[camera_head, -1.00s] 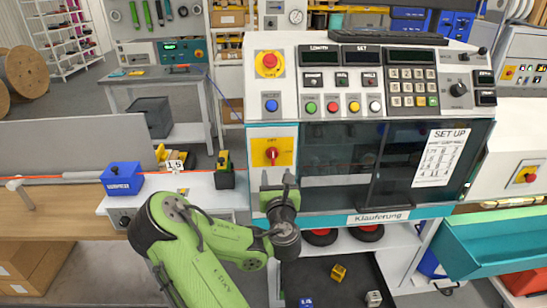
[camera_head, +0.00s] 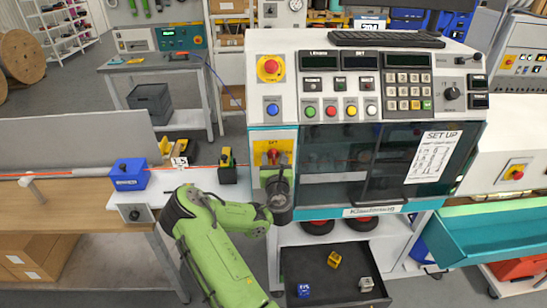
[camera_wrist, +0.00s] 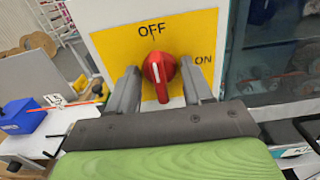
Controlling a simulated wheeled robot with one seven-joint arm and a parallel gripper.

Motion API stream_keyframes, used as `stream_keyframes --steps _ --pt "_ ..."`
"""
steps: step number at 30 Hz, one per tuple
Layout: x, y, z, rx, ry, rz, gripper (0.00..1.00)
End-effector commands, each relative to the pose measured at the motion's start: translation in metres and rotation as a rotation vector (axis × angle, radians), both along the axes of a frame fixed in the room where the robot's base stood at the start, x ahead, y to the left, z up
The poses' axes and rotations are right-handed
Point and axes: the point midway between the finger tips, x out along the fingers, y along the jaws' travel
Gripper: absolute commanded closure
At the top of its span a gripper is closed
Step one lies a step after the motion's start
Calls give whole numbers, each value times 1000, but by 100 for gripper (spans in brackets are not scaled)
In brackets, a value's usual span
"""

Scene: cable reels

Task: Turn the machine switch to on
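The machine switch is a red rotary knob on a yellow plate marked OFF at the top and ON at the right. In the wrist view the knob (camera_wrist: 158,73) stands nearly upright, its white mark pointing up towards OFF. My gripper (camera_wrist: 161,80) is open, with one finger on each side of the knob and visible gaps between. In the head view my gripper (camera_head: 273,172) is in front of the yellow plate (camera_head: 287,146) and partly covers the switch.
The white machine (camera_head: 300,65) has a red emergency button (camera_head: 270,68) and several coloured buttons above the switch. A dark window with a handle is right of the plate. A blue box (camera_head: 128,175) and a taut red cable lie left.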

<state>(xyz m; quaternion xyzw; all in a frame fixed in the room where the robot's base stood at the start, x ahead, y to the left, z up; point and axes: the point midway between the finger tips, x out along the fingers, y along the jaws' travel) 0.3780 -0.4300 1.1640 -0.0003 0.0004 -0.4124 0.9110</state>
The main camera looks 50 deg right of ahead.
Motion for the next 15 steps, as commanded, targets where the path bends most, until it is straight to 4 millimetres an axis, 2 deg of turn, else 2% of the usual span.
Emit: stream_keyframes --steps 1,5,8,11,15 --pt "0 0 0 0 0 0 58" --pt "0 0 0 0 0 0 77" --pt "0 0 0 24 -28 0 77" --pt "-1 -1 2 224 -265 -2 77" --pt "-1 -1 3 622 -720 2 77"
